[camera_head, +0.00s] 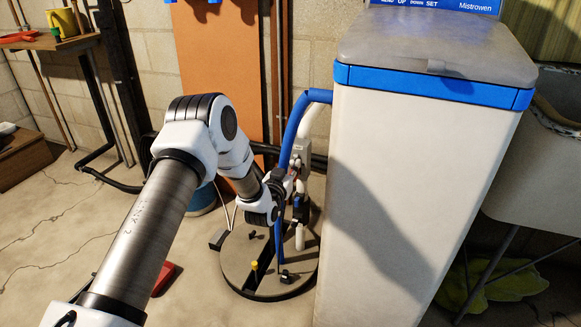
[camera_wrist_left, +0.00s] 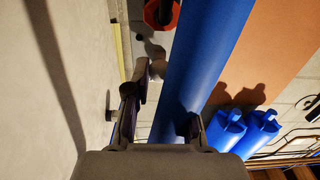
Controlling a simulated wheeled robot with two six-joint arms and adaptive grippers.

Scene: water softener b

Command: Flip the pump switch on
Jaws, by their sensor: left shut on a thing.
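I cannot make out the pump switch for certain in either view. A blue pipe (camera_head: 291,133) bends down beside the white water softener (camera_head: 405,190) to a round grey floor cover (camera_head: 238,272). My left gripper (camera_head: 281,183) is at this pipe, left of the softener, partly hidden by my own wrist. In the left wrist view the blue pipe (camera_wrist_left: 205,60) runs between the fingers of the left gripper (camera_wrist_left: 160,122), which is shut on it. A grey box (camera_head: 316,158) with white fittings sits behind the pipe. My right gripper is in neither view.
The softener's body stands close on the right of my left gripper. A red object (camera_head: 163,277) lies on the floor beside my arm. Open floor extends left, towards a wooden bench (camera_head: 48,41).

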